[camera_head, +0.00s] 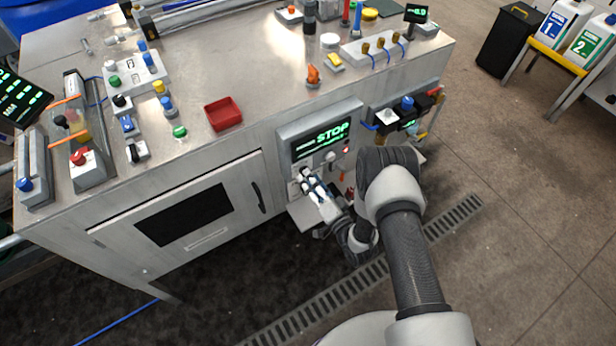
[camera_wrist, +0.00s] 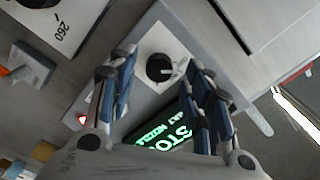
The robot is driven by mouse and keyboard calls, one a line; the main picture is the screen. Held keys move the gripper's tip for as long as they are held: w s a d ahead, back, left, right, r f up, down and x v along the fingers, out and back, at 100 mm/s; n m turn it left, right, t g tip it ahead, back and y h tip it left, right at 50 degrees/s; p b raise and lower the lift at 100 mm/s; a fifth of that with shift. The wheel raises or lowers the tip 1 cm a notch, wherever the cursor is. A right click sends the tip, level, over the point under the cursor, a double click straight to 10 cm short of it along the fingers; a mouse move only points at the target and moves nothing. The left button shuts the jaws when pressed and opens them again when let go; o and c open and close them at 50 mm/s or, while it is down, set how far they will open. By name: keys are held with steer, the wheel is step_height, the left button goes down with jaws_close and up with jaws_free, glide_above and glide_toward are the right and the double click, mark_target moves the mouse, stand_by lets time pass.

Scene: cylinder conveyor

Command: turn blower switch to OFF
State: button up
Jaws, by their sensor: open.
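A black rotary knob (camera_wrist: 158,68) sits on a white square plate in the wrist view, with a light pointer mark toward its right side. I take it for the blower switch, but no label is legible. My gripper (camera_wrist: 160,62) is open, with one finger on each side of the knob in the picture; I cannot tell whether they touch it. In the head view my gripper (camera_head: 306,180) is at the cabinet front, below the green-lit STOP display (camera_head: 322,140), and hides part of the panel there. The display (camera_wrist: 165,134) also shows between the fingers in the wrist view.
A small red light (camera_wrist: 82,120) is left of the fingers, and a dial marked 260 (camera_wrist: 38,22) is at upper left. In the head view, the door handle (camera_head: 259,197) is left of my gripper and a valve block (camera_head: 388,119) is to its right. A red tray (camera_head: 223,114) lies on top.

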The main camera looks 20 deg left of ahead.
steer(key=v, duration=0.9)
steer(key=shift+s+d, duration=0.25)
steer(key=shift+d, duration=0.05)
